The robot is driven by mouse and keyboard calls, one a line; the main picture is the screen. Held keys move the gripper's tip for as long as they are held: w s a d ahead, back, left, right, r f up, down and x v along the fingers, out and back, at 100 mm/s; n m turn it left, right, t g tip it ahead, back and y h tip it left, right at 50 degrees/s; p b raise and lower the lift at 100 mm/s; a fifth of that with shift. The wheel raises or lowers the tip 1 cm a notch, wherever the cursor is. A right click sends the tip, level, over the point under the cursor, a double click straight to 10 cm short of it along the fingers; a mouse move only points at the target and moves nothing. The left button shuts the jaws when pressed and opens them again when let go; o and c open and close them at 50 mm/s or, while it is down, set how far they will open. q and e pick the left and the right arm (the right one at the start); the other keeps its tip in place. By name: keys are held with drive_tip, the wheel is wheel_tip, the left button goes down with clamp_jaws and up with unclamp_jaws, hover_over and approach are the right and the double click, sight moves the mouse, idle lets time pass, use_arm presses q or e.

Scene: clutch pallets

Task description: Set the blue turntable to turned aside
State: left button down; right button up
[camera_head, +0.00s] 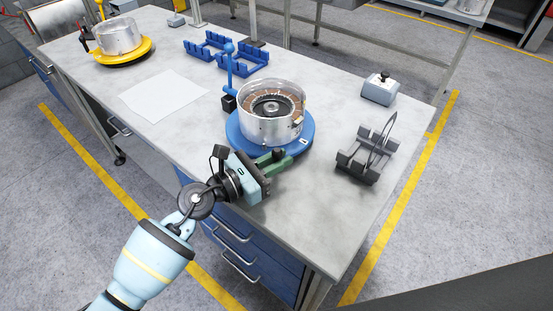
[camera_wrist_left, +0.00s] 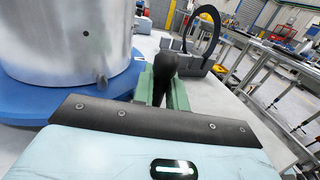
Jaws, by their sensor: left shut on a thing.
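The blue turntable (camera_head: 307,137) lies on the grey workbench and carries a round metal clutch housing (camera_head: 268,125) with a ringed, brownish inside. In the left wrist view, the turntable's blue rim (camera_wrist_left: 22,108) is at the left under the shiny housing wall (camera_wrist_left: 75,45). My left gripper (camera_head: 276,160) is at the turntable's front edge. Its green fingers are shut on a black knob (camera_wrist_left: 164,72), standing upright beside the turntable's rim. How the knob joins the turntable is hidden by the fingers. My right gripper is in neither view.
A blue lever (camera_head: 229,68) with a ball top stands behind the turntable. A grey wire-handled rack (camera_head: 367,152) and a grey switch box (camera_head: 380,90) are at the right. Blue racks (camera_head: 243,63), a white sheet (camera_head: 163,95) and a yellow turntable (camera_head: 125,59) lie farther back.

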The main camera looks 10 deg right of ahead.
use_arm(q)
drive_tip(key=shift+d+r, duration=0.1)
drive_tip(key=shift+r, duration=0.55)
drive_tip(key=c, duration=1.5)
unclamp_jaws()
drive_tip(key=shift+f, duration=0.25)
drive_tip(key=shift+f, duration=0.1)
drive_tip(key=shift+s+a+f, duration=0.1)
drive_tip(key=shift+s+a, duration=0.1)
drive_tip(key=shift+a, duration=0.35)
drive_tip(key=v, duration=0.6)
drive_tip(key=shift+s, duration=0.1)
drive_tip(key=shift+s+a+r, duration=0.15)
drive_tip(key=shift+a+r, duration=0.05)
drive_tip(key=shift+a, duration=0.05)
